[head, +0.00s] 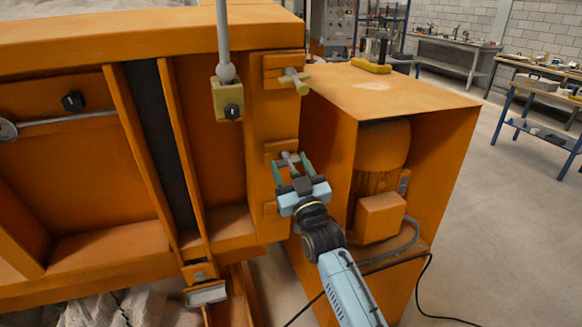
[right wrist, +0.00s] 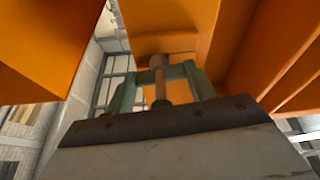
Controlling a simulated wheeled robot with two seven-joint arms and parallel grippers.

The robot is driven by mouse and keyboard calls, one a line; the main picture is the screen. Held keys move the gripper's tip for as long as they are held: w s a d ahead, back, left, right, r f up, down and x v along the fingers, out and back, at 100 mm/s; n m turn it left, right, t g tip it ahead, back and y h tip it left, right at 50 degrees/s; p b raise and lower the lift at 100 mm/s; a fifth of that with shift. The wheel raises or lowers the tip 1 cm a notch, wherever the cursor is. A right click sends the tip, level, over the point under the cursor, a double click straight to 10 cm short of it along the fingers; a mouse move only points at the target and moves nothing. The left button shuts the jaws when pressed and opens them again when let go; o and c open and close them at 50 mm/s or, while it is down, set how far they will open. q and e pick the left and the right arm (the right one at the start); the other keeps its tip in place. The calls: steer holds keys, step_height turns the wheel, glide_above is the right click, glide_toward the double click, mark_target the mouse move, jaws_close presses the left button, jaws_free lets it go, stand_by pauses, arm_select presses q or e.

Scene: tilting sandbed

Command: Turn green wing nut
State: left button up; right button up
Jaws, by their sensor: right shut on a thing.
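The green wing nut (right wrist: 176,73) shows in the right wrist view as a short crossbar around a brownish bolt (right wrist: 159,84). It lies between the two greenish fingers of my right gripper (right wrist: 161,82). In the head view my right gripper (head: 292,169) reaches up to the orange frame post, its fingers on either side of the grey bolt end (head: 289,158). The gripper is shut on the wing nut, which the fingers partly hide. My left gripper is not in view.
A similar yellowish fitting (head: 296,82) sits higher on the post. A grey rod (head: 223,40) ends at a yellowish block (head: 228,98) left of it. An orange cabinet (head: 433,150) stands close to the right of my arm. A black cable lies on the floor.

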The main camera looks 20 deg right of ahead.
steer(key=shift+m, duration=0.6)
steer(key=o, duration=1)
steer(key=b+v, duration=0.1)
steer(key=v, duration=1.2)
steer(key=shift+s+a+f, duration=0.15)
steer(key=shift+s, duration=0.05)
